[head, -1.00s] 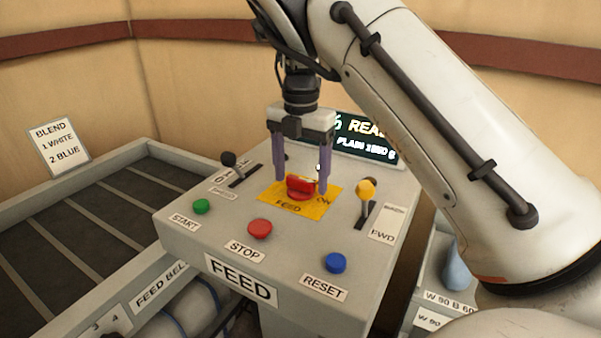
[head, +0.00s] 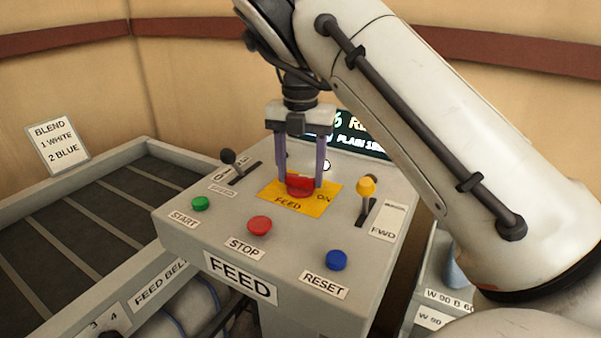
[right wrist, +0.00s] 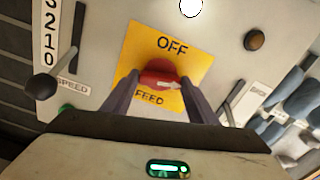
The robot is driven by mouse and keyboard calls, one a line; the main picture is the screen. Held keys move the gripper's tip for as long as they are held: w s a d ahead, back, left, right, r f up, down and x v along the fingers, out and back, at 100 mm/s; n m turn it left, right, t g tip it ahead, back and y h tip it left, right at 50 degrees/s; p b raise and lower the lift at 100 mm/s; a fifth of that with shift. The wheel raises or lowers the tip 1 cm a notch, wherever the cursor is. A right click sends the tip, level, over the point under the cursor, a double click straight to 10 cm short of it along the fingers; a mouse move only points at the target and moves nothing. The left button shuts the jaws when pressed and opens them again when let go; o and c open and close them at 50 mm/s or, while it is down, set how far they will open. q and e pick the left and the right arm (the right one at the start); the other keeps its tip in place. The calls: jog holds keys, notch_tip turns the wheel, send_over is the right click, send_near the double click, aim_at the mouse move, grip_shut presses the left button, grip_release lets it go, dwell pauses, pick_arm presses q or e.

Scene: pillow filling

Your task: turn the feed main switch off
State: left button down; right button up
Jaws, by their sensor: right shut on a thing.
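The feed main switch is a red rotary knob (head: 299,186) on a yellow plate (head: 270,194) marked FEED and ON. In the right wrist view the red knob (right wrist: 158,74) sits below the word OFF, and a pale mark on it points to the right. My right gripper (head: 300,184) reaches down from above, with its two purple fingers shut on the knob from both sides. The fingers also show in the right wrist view (right wrist: 158,90). They hide the knob's sides. My left gripper is not in view.
A lit display (head: 355,135) stands behind, partly hidden by my arm. A dark belt (head: 95,210) lies left.

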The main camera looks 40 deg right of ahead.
jog(key=n+b, duration=0.2)
jog(key=n, duration=0.3)
jog(key=shift+n, duration=0.3)
jog(key=n+b, duration=0.2)
jog(key=n, duration=0.2)
jog(key=shift+n, duration=0.3)
jog(key=shift+n+b, duration=0.65)
jog(key=shift+n, duration=0.55)
jog(key=shift+n+b, duration=0.4)
jog(key=shift+n, duration=0.5)
jog(key=shift+r+n, duration=0.1)
jog(key=shift+n, duration=0.3)
jog(key=o, duration=1)
jog(key=shift+o, duration=0.2)
